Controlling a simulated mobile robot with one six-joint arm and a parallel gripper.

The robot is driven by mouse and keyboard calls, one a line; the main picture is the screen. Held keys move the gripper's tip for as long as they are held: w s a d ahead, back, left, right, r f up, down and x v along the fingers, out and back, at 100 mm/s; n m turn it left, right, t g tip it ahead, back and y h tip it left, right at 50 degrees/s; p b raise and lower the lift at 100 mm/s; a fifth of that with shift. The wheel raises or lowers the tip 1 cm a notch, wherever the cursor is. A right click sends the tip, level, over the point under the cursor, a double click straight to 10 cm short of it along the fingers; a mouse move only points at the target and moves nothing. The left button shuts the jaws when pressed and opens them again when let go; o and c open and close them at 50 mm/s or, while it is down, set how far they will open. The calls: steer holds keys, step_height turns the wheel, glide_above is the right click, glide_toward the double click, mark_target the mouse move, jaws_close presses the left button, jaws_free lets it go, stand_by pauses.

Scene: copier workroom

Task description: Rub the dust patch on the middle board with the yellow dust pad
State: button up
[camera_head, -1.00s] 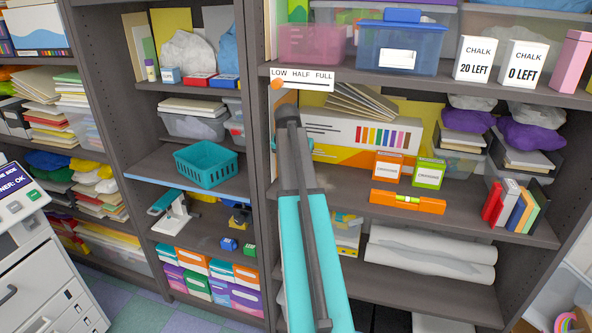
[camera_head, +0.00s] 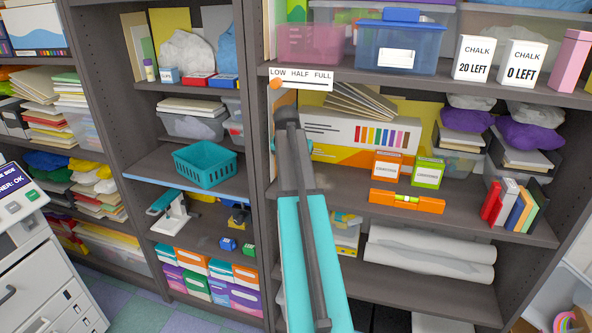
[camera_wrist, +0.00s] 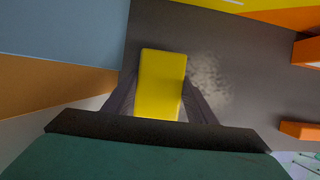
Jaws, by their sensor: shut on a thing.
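In the wrist view the yellow dust pad (camera_wrist: 162,80) is held between the two fingers of my gripper (camera_wrist: 158,98). The pad lies over the dark grey middle board (camera_wrist: 225,35); I cannot tell whether it touches it. The dust patch (camera_wrist: 210,82), a pale speckled smudge, shows on the board just right of the pad. Part of it may be hidden under the pad or finger. In the head view the middle board (camera_head: 340,184) shows behind my arm, but my gripper, the pad and the dust patch are hidden.
On the same board stand a crayon-striped box (camera_head: 345,137), an orange carton (camera_head: 387,167), a green carton (camera_head: 428,172), an orange level (camera_head: 407,201) and books (camera_head: 515,205). The slider sign (camera_head: 300,79) hangs above. In the wrist view, orange things (camera_wrist: 302,130) stand at the right.

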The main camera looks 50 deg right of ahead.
mark_target(334, 183)
steer(key=shift+f, duration=0.3)
steer(key=shift+s, duration=0.15)
steer(key=s+d, duration=0.1)
steer(key=s+p, duration=0.1)
steer(key=s, duration=0.1)
steer(key=s+d+p, duration=0.1)
steer(key=s, duration=0.1)
steer(key=shift+d+r, duration=0.1)
steer(key=shift+d, duration=0.25)
steer(key=shift+s+d, duration=0.25)
steer(key=shift+s, duration=0.15)
steer(key=shift+s+d+p, duration=0.4)
steer(key=shift+s+d, duration=0.1)
steer(key=shift+s, duration=0.5)
steer(key=shift+s+d+p, duration=0.35)
steer(key=shift+s+d, duration=0.2)
steer(key=shift+s, duration=0.45)
steer(key=shift+s+d+p, duration=0.4)
steer(key=shift+s+d, duration=0.1)
steer(key=shift+s, duration=0.5)
steer(key=shift+w, duration=0.1)
